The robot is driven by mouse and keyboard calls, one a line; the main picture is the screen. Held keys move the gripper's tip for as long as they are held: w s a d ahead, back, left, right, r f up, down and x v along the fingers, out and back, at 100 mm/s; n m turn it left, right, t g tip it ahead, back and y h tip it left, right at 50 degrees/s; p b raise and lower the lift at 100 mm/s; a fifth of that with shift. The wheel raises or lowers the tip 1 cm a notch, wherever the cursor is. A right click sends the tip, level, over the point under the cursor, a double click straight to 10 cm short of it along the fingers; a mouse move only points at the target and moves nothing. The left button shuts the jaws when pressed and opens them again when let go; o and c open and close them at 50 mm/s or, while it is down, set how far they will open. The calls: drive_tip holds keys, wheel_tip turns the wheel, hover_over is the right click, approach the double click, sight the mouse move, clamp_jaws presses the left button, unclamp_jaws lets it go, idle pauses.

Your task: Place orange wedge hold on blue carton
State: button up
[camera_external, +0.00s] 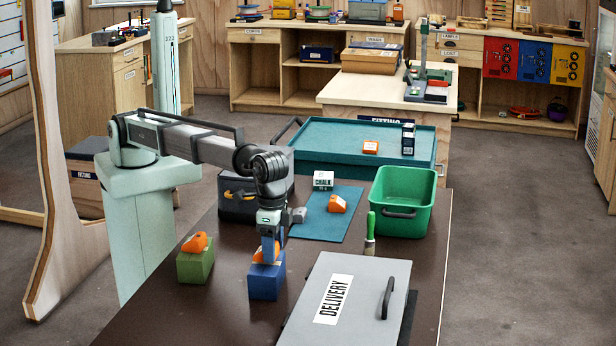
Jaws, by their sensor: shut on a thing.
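My gripper (271,250) points down over the blue carton (265,284), which stands on the dark brown table. It is shut on an orange wedge hold (259,256) at the top of the carton. The hold seems to touch the carton top, but the fingers hide part of it and I cannot tell whether it rests fully there. A second orange hold (195,242) sits on a green carton (195,266) to the left. A third orange hold (337,204) lies on the teal mat (318,226) behind.
A grey lidded box marked DELIVERY (350,305) lies at the front right. A green bin (402,203), a green-handled brush (370,232), a white CHALK block (323,180) and a dark grey case (236,206) stand behind. The table between the two cartons is clear.

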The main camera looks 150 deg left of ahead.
drive_tip(key=shift+f, duration=0.55)
drive_tip(key=shift+f, duration=0.2)
drive_tip(key=o, duration=1.1)
wheel_tip(320, 180, up, 12)
drive_tip(key=shift+r, duration=0.2)
drive_tip(key=shift+o, duration=0.2)
